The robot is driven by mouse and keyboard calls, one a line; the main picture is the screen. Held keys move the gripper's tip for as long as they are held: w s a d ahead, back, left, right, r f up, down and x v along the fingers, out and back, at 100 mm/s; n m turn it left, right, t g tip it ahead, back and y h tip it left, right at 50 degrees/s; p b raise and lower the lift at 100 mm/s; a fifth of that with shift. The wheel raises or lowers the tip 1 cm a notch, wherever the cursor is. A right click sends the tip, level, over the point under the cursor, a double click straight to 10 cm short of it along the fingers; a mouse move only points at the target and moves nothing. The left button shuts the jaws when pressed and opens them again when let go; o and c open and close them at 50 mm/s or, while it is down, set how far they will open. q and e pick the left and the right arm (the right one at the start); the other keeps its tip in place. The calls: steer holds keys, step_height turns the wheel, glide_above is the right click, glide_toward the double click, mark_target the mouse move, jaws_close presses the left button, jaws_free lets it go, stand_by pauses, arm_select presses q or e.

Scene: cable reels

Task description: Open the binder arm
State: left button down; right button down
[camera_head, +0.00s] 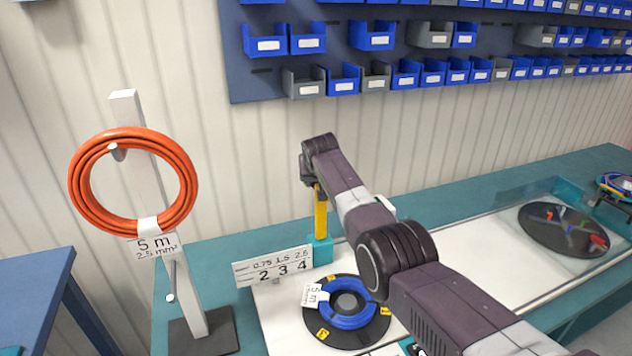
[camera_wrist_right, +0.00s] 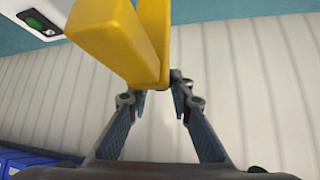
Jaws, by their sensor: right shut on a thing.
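The yellow binder arm (camera_head: 321,215) stands upright on a teal base (camera_head: 321,250) on the bench in the head view. My right gripper (camera_head: 309,178) is at its upper end, partly hidden by my own wrist. In the right wrist view, the yellow binder arm (camera_wrist_right: 118,42) shows large and close. The fingers of my right gripper (camera_wrist_right: 158,92) reach to both sides of its lower end there and are shut on it. The exact contact is hard to see. My left gripper is not in view.
A black round plate with a blue cable coil (camera_head: 347,316) lies in front of the base. A sign (camera_head: 274,266) stands left of it. An orange coil (camera_head: 90,207) hangs on a white post (camera_head: 150,180). A dark disc (camera_head: 540,230) lies behind a clear panel at right.

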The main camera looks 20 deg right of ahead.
steer(key=shift+s+a+f, duration=0.1)
steer(key=shift+a+f, duration=0.15)
steer(key=shift+f, duration=0.3)
steer(key=c, duration=2)
jaws_free()
steer(key=shift+o, duration=1.4)
steer(key=shift+a+f, duration=0.1)
steer(key=shift+f, duration=0.05)
steer(key=shift+w, duration=0.2)
steer(key=shift+w+d, duration=0.1)
steer(key=shift+d, duration=0.2)
steer(key=shift+a+r, duration=0.1)
steer(key=shift+r, duration=0.2)
